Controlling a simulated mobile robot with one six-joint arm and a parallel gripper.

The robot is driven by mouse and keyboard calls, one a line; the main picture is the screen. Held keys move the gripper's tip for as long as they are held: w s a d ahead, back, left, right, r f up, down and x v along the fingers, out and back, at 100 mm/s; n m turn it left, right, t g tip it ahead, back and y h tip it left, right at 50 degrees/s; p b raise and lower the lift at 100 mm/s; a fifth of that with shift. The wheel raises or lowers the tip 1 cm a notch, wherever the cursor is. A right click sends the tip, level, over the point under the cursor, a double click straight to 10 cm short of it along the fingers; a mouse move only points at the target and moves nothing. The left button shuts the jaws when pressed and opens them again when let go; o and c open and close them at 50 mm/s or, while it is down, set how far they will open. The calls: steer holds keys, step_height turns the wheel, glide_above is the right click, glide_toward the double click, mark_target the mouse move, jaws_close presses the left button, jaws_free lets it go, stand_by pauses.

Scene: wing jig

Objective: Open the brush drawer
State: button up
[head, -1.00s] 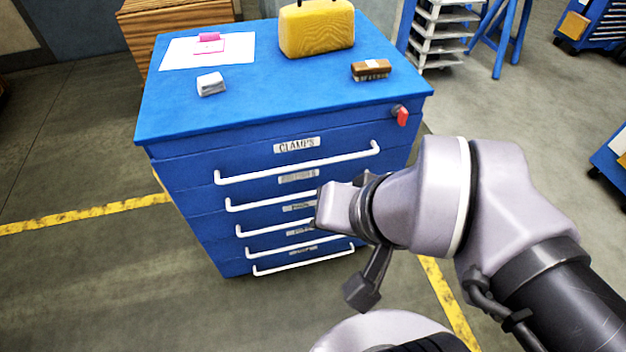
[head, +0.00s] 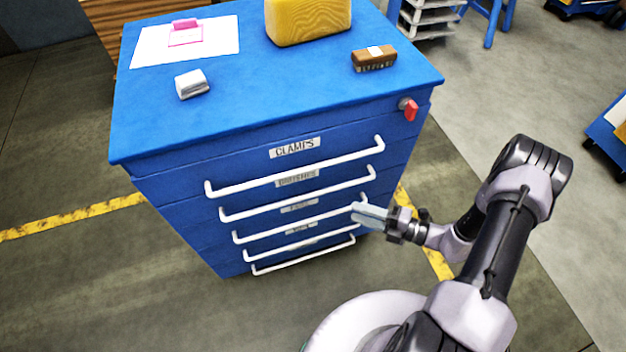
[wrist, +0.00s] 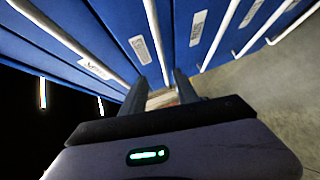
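The blue drawer cabinet (head: 165,190) stands ahead with its drawers shut. The brush drawer's label (head: 297,179) reads BRUSHES, second from the top, under the CLAMPS drawer. Its white bar handle (head: 300,196) runs across the front below the label. My gripper (head: 368,214) is in front of the cabinet near the right ends of the handles, appearing lower than the brush handle in the head view. In the wrist view my gripper (wrist: 162,92) has its two fingers apart. A white handle (wrist: 155,40) lines up with the gap between them; contact cannot be told.
More white handles lie close below, such as the third drawer's (head: 300,219). A red knob (head: 409,109) sits at the upper right corner.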

mark_target(305, 197)
steer(key=b+x, duration=0.1)
steer(key=x, duration=0.4)
steer(key=b+x, duration=0.1)
steer(key=x, duration=0.5)
steer(key=b+x, duration=0.2)
steer(key=x, duration=0.3)
steer(key=shift+a+f, duration=0.2)
steer(key=shift+f, duration=0.1)
steer(key=shift+w+a+m, duration=0.3)
steer(key=shift+a, duration=0.15)
jaws_close()
